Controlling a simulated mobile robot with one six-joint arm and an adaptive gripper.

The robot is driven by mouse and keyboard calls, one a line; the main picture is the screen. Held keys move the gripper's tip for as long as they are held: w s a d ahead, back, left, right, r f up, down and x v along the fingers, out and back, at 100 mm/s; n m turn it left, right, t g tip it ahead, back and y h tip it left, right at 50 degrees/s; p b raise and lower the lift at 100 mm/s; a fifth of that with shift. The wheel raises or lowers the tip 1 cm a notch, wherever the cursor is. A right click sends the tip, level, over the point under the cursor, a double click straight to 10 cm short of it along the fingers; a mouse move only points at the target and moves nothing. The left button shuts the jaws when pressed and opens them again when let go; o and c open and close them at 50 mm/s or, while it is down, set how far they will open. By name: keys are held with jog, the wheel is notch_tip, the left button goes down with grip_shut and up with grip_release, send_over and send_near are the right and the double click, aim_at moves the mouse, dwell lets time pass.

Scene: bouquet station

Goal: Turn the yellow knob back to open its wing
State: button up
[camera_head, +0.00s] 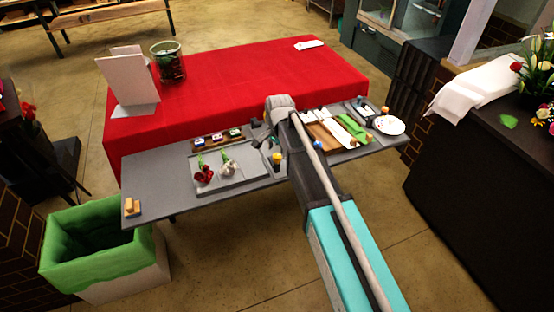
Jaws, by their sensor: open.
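A small upright piece with a yellow-orange top (277,157) and a darker lower part stands on the grey table (160,165), right of the grey tray. It looks like the yellow knob, but it is too small to be sure. No wing can be made out beside it. My gripper (262,141) is open, dark and small in view, just above and left of the yellow top. I cannot tell whether it touches anything. My arm hides part of the table to the right of it.
A grey tray (235,183) holds a red and a white flower. A wooden rack (216,139) stands behind it. Right of my arm are a wooden board (320,134) and a white plate (389,125). A red-covered table (230,85) stands behind.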

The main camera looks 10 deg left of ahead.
jog(key=shift+f+b, duration=0.9)
jog(key=shift+f, duration=0.3)
jog(key=shift+c, duration=0.2)
grip_shut()
